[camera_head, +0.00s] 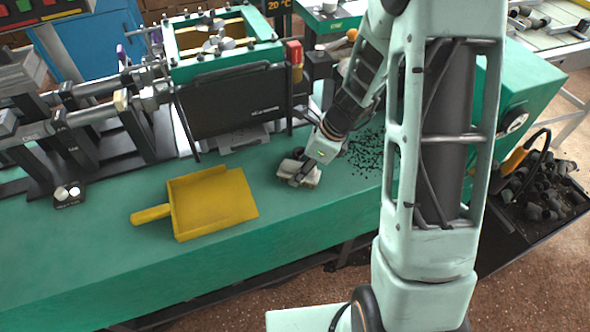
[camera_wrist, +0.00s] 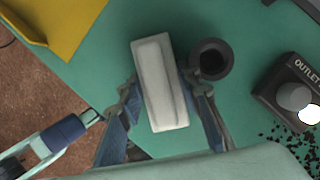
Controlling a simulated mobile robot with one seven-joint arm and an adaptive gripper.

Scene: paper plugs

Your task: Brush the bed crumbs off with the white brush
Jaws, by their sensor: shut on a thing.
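The white brush (camera_head: 312,177) is a pale block low over the green bed (camera_head: 100,255), right of the yellow dustpan. My gripper (camera_head: 301,175) is shut on it. In the wrist view the brush (camera_wrist: 159,82) lies lengthwise between the two fingers of my gripper (camera_wrist: 164,98). I cannot tell whether its underside touches the bed. Dark crumbs (camera_head: 364,158) are scattered on the bed to the right of the brush, partly hidden by my arm. Some crumbs (camera_wrist: 284,138) also show at the right of the wrist view.
A yellow dustpan (camera_head: 212,203) lies on the bed at left, its handle pointing left. A dark round cup (camera_wrist: 211,60) stands close beside the brush. A box marked OUTLET (camera_wrist: 290,90) with a knob is further right. A black panel (camera_head: 235,105) and green frame stand behind.

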